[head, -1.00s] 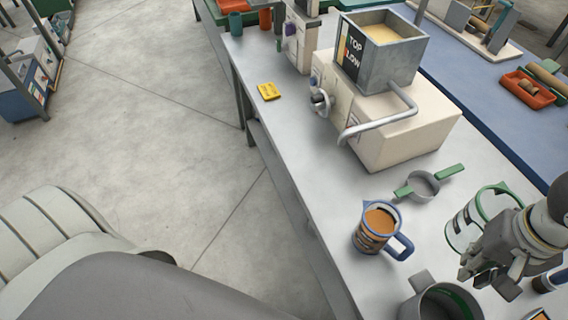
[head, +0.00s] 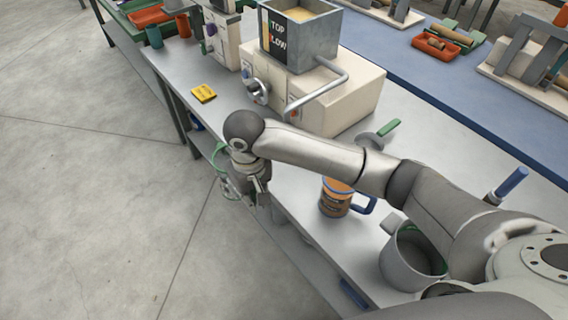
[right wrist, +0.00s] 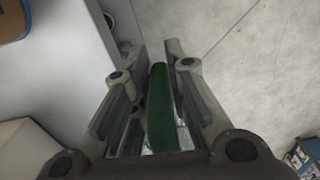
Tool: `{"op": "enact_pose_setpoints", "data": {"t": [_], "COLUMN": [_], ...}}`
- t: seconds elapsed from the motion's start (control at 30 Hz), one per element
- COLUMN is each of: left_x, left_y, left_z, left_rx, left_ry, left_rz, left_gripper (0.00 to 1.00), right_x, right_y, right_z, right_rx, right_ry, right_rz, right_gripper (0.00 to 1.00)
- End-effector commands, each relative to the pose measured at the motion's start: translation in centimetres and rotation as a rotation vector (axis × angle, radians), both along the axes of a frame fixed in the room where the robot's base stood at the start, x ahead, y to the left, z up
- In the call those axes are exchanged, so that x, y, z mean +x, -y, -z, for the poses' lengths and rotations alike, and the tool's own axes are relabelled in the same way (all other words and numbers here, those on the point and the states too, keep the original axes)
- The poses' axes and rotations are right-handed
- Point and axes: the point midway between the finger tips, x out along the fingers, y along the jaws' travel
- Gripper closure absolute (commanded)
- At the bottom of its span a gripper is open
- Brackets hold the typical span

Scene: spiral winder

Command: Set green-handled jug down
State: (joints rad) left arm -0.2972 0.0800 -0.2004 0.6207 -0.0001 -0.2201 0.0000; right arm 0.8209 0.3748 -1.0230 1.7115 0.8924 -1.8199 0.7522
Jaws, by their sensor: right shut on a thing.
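My right gripper (head: 256,190) is shut on the green handle of the jug. In the right wrist view the green handle (right wrist: 160,110) stands between the two fingers. In the head view only a bit of the jug's green rim (head: 219,155) shows, left of my wrist; its body is mostly hidden behind the gripper. The jug is held at the table's left edge, seemingly out over the floor; its height above the bench cannot be told. My left gripper is not in view.
A blue-handled jug (head: 335,199) and a grey pot (head: 405,268) stand on the grey bench nearby. A machine with a hopper (head: 300,40) stands behind, with a green-handled strainer (head: 372,140) partly behind my arm. A yellow note (head: 204,93) lies on clear bench.

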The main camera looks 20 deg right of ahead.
Motion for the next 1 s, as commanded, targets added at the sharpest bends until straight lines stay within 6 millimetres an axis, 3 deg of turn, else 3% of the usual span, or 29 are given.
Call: {"op": "enact_pose_setpoints", "data": {"t": [0.07,0.17,0.6,0.87,1.0], "left_x": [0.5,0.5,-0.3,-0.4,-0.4], "left_y": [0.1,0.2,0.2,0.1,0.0], "left_z": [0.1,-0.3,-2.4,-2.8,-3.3], "left_rx": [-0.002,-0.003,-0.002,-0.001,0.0], "left_ry": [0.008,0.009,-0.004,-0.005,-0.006], "left_rz": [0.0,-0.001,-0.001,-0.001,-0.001], "left_gripper": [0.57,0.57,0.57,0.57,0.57], "right_x": [0.2,0.7,4.3,5.2,6.0], "right_y": [-0.4,0.6,10.9,13.2,15.5], "right_z": [0.7,0.9,0.7,0.8,0.7], "right_rx": [-0.002,-0.006,-0.007,-0.005,-0.007], "right_ry": [-0.004,-0.005,-0.005,-0.004,-0.005], "right_rz": [-0.011,-0.015,-0.014,-0.016,-0.013], "right_gripper": [1.0,1.0,1.0,1.0,1.0]}}
